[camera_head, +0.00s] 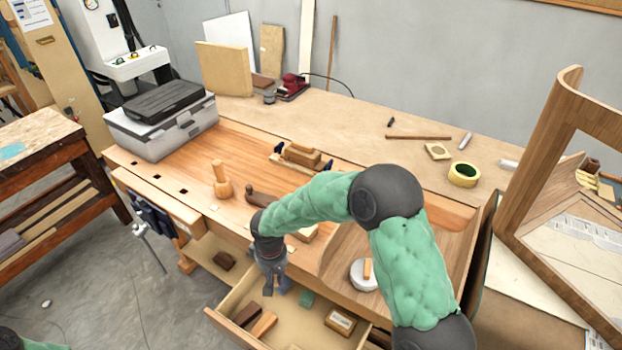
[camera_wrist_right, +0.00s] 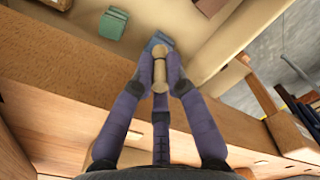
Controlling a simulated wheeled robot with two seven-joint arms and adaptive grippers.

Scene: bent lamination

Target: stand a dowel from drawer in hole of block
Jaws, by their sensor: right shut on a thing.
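My right gripper (camera_head: 275,287) points down over the open drawer (camera_head: 222,308) at the front of the bench. In the right wrist view, the gripper (camera_wrist_right: 160,72) is shut on a short pale wooden dowel (camera_wrist_right: 160,68), held between the fingertips. In the head view the dowel is too small or hidden to make out. A flat pale piece with a round hole (camera_head: 437,151) lies on the back right of the bench; I cannot tell for sure that it is the block. My left gripper is not in view.
The drawer holds a green piece (camera_head: 306,298), a labelled box (camera_head: 341,321) and brown wooden pieces (camera_head: 246,314). A curved wooden frame (camera_head: 540,140) rises at right.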

